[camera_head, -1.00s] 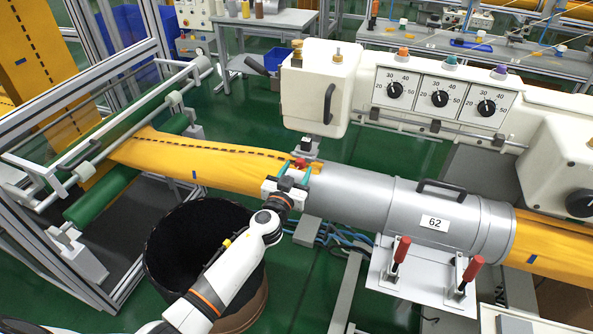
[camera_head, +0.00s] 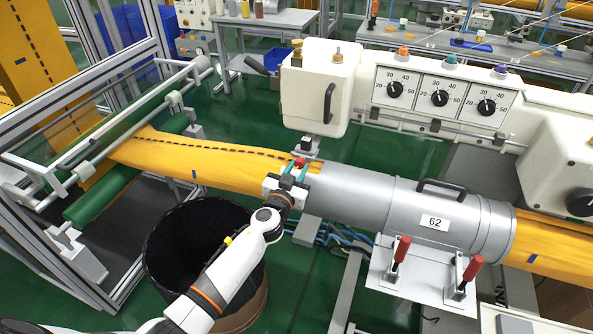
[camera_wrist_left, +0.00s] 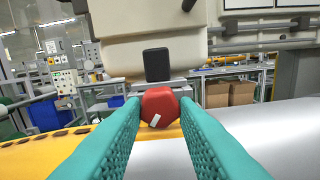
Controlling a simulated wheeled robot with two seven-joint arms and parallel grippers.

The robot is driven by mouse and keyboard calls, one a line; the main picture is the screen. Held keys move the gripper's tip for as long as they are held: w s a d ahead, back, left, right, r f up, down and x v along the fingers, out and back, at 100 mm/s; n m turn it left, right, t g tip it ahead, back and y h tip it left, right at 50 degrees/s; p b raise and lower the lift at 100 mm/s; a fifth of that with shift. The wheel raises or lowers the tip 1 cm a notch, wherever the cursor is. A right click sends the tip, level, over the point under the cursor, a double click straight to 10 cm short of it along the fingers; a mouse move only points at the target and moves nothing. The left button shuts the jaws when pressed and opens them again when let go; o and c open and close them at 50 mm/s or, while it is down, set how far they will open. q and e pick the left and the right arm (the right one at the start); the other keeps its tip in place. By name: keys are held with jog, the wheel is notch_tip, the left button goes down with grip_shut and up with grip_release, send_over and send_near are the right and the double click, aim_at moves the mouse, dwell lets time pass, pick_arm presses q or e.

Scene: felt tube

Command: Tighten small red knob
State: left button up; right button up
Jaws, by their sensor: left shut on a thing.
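The small red knob (camera_wrist_left: 160,106) is centred in the left wrist view, a faceted knob with a pale mark on its face. My left gripper (camera_wrist_left: 160,112) has its two teal fingers on either side of the knob, shut on it. In the head view the red knob (camera_head: 300,162) shows at the tips of my left gripper (camera_head: 293,172), by the left end of the grey metal tube (camera_head: 345,192). The fingers partly hide the knob's sides. My right gripper is not in view.
Yellow felt (camera_head: 200,162) runs from the roller frame into the tube. A white machine head (camera_head: 318,90) stands just behind the knob. A black bin (camera_head: 165,265) stands below my left arm. Two red-handled clamps (camera_head: 401,250) are at the tube's right front.

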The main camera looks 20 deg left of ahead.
pick_arm(q)
jog(key=m, duration=0.3)
jog(key=shift+m+b, duration=0.4)
jog(key=m, duration=0.3)
jog(key=shift+m, duration=0.4)
jog(key=m, duration=0.3)
jog(key=shift+m+b, duration=0.3)
jog(key=shift+b, duration=0.05)
jog(key=m, duration=1)
jog(key=shift+m+p, duration=0.3)
jog(key=shift+m, duration=0.1)
jog(key=m, duration=0.3)
jog(key=shift+m+p, duration=0.3)
jog(key=shift+p, duration=0.05)
jog(key=shift+m+p, duration=0.45)
jog(key=shift+m, duration=1.35)
jog(key=shift+o, duration=0.2)
